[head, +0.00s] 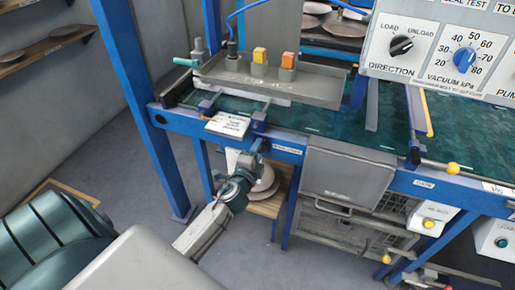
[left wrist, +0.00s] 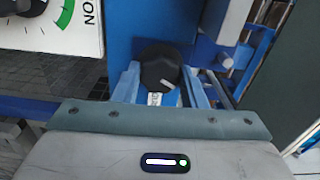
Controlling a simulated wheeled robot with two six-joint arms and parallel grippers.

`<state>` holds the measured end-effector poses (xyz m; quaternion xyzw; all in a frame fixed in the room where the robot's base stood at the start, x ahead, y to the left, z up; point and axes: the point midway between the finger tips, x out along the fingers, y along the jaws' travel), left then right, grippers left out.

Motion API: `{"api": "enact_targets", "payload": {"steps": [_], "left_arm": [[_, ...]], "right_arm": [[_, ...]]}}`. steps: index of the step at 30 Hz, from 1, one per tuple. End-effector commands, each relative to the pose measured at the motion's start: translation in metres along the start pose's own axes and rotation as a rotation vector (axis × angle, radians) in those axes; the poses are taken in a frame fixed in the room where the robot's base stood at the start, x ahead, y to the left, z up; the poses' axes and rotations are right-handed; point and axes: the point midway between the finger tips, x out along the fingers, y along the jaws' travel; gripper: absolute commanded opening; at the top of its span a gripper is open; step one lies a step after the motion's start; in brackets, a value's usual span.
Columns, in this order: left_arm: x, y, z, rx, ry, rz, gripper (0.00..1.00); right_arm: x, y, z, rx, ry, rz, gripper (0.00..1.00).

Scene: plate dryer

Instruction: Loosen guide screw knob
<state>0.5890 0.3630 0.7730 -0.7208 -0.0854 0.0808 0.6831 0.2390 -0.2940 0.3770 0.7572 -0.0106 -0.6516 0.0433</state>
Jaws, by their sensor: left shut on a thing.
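The guide screw knob is a black round knob (left wrist: 158,66) with a white pointer mark, in the middle of the left wrist view. It sits above a blue part with a small white label, partly cut off by my gripper body. In the head view the dark knob (head: 265,146) is small, at the blue front rail below the left end of the green belt. My left gripper (head: 254,154) reaches up to it from below and is shut on it. The exact finger contact is hard to see. I do not make out my right gripper.
The blue frame rail (head: 283,155) runs across the front. A white label plate (head: 228,125) and a grey bar with orange and yellow blocks (head: 270,78) lie above. A grey box (head: 347,172) hangs to the right. A dial panel (head: 440,50) stands upper right. Floor is clear at left.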

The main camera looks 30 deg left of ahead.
Motion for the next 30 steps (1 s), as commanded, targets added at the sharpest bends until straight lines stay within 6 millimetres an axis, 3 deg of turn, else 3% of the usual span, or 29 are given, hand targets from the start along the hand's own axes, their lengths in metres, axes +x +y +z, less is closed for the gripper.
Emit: {"api": "enact_targets", "payload": {"steps": [12,28,29,30], "left_arm": [[-0.001,0.001,0.000,0.183,0.000,0.002,0.15],[-0.001,0.002,0.000,0.208,0.000,0.002,0.15],[-0.001,0.002,0.000,0.208,0.000,0.002,0.40],[-0.001,0.002,0.000,0.207,0.000,0.002,0.48]], "right_arm": [[0.020,0.001,0.017,0.003,-0.006,0.000,0.36],[0.024,0.001,0.020,0.002,-0.009,0.001,0.36],[0.024,0.001,0.020,0.002,-0.009,0.001,0.36],[0.024,0.001,0.020,0.002,-0.009,0.001,0.36]]}}
